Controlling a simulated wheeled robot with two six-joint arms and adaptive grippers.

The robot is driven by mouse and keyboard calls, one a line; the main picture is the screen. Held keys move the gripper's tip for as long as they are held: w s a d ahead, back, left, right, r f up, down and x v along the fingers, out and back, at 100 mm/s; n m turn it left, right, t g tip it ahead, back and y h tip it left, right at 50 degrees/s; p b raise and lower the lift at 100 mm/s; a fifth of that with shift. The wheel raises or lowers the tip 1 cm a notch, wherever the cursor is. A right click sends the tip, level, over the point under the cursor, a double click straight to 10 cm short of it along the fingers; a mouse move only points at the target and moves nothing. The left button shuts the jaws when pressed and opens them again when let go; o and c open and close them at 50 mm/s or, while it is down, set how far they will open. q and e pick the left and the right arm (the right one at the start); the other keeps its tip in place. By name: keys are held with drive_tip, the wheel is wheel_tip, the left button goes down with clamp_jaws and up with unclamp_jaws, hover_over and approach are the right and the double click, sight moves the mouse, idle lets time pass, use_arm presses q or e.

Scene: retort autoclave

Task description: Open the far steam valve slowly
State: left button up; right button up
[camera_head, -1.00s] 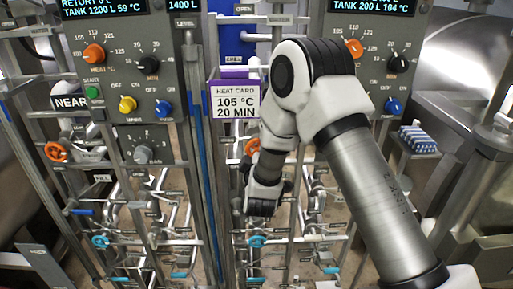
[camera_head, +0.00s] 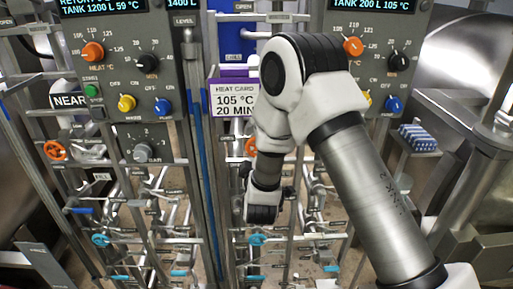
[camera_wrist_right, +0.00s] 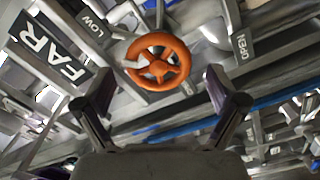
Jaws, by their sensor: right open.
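The far steam valve's orange handwheel (camera_wrist_right: 158,62) shows in the right wrist view, beside a FAR plate (camera_wrist_right: 50,50). In the head view only a sliver of the orange wheel (camera_head: 250,147) shows, the rest hidden behind my right arm. My right gripper (camera_wrist_right: 160,98) is open and empty. Its two fingers are spread apart, below the wheel in the wrist view, with a gap between them and the wheel. In the head view its fingers are hard to make out. My left gripper is not in view.
LOW (camera_wrist_right: 90,24) and OPEN (camera_wrist_right: 240,46) labels flank the wheel. The NEAR orange wheel (camera_head: 56,151) is at the left. Pipes and blue-handled valves (camera_head: 257,240) crowd the area below. A control panel (camera_head: 385,60) stands at the right.

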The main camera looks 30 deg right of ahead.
drive_tip(key=v, duration=0.9)
drive_tip(key=shift+s, duration=0.25)
drive_tip(key=shift+a, duration=0.1)
drive_tip(key=shift+r, duration=0.1)
idle(0.6)
